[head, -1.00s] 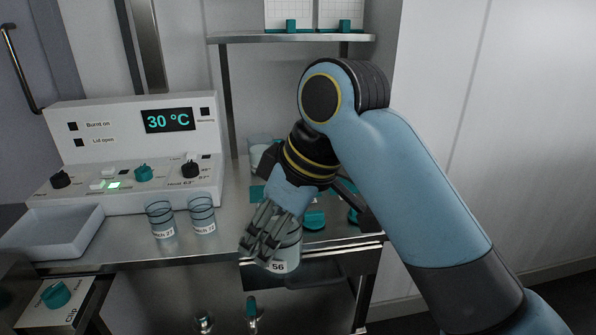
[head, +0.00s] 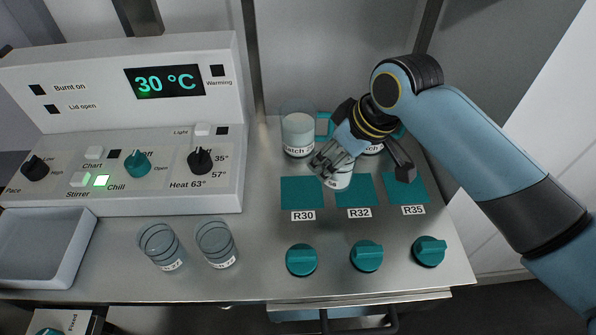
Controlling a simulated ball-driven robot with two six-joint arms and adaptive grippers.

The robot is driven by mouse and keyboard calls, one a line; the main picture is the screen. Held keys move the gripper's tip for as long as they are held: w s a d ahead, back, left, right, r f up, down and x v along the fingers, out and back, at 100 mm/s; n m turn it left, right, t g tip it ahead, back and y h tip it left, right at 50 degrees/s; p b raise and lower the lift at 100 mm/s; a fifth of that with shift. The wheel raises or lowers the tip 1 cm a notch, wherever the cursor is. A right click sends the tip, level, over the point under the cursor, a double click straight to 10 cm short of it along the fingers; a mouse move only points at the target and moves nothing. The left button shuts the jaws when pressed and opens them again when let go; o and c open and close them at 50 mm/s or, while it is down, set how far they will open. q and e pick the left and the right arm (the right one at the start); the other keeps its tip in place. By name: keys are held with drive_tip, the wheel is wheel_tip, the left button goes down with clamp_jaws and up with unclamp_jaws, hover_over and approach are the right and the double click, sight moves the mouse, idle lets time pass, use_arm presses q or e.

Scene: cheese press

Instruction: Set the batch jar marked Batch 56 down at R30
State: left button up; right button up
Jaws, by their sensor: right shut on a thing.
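My right gripper (head: 332,163) is shut on a jar with pale contents, the batch jar (head: 339,181). Its label is mostly unreadable now; 56 shows on it in the earlier view. The jar appears upright in front of the gap between the R30 pad (head: 301,190) and the R32 pad (head: 359,192). I cannot tell whether it hangs just above the counter or touches it. The R30 pad is a teal square with its label at the front edge, and it looks bare. My left gripper is not in view.
A filled jar (head: 298,133) stands behind R30, and another is partly hidden behind my gripper. Teal knobs (head: 301,260) line the front. Two clear jars (head: 216,245) stand at left, before the control panel (head: 120,130).

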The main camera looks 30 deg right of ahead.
drive_tip(key=w+a+f, duration=0.1)
drive_tip(key=w, duration=0.1)
drive_tip(key=w+a+f, duration=0.3)
drive_tip(key=w, duration=0.1)
drive_tip(key=shift+w+a+f+b, duration=0.1)
drive_tip(key=shift+a+f+b, duration=0.05)
drive_tip(key=shift+f+b, duration=0.2)
wheel_tip(320, 180, down, 3)
drive_tip(key=shift+f, duration=0.45)
drive_tip(key=o, duration=1.4)
drive_tip(key=shift+r, duration=0.1)
